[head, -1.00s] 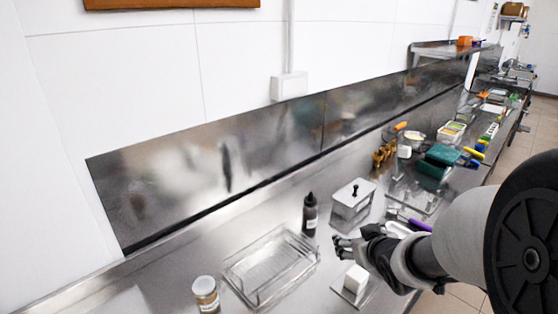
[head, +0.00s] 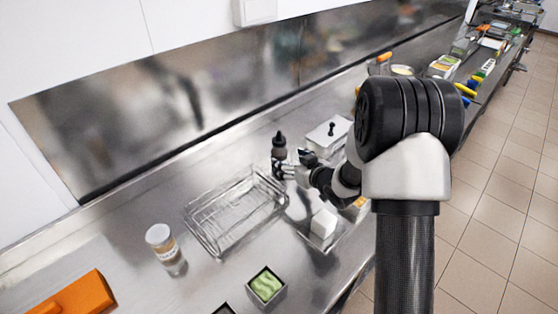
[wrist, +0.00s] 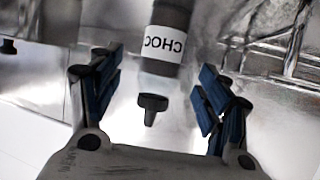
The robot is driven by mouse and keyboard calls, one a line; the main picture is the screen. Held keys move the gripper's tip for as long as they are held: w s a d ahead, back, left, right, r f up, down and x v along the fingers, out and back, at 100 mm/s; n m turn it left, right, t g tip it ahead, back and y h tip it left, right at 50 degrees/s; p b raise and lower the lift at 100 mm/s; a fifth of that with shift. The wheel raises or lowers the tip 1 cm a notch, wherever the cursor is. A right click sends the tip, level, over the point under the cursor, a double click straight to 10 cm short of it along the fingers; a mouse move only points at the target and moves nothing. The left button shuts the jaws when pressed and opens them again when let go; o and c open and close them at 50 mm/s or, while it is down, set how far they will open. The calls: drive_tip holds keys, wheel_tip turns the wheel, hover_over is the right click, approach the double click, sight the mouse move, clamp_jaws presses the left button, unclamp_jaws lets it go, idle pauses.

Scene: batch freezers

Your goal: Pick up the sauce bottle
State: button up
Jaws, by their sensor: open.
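The sauce bottle (head: 279,146) is dark with a pointed black cap and stands upright on the steel counter, behind the wire rack. In the wrist view the bottle (wrist: 168,35) shows a white label reading "CHOC", and its cap lies between the two blue-padded fingers. My gripper (head: 290,170) is right at the bottle in the head view. In the wrist view my gripper (wrist: 160,98) is open, with a gap between each finger and the bottle. The fingers partly hide the bottle's lower part in the head view.
A wire rack (head: 236,210) lies just left of the bottle. A lidded steel container (head: 330,135) stands to its right and a white block (head: 323,223) in front. A capped jar (head: 166,250), a container of green stuff (head: 266,286) and an orange item (head: 75,297) are nearer.

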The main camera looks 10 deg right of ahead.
sight(283, 160)
drive_tip(key=shift+x, duration=1.15)
drive_tip(key=b+x, duration=0.2)
drive_tip(key=x, duration=0.2)
drive_tip(key=shift+w+a+f, duration=0.1)
drive_tip(key=shift+a+f, duration=0.1)
drive_tip(key=shift+f, duration=0.05)
drive_tip(key=shift+w, duration=0.25)
drive_tip(key=shift+c, duration=0.2)
drive_tip(key=shift+r, duration=0.1)
drive_tip(key=c, duration=1.1)
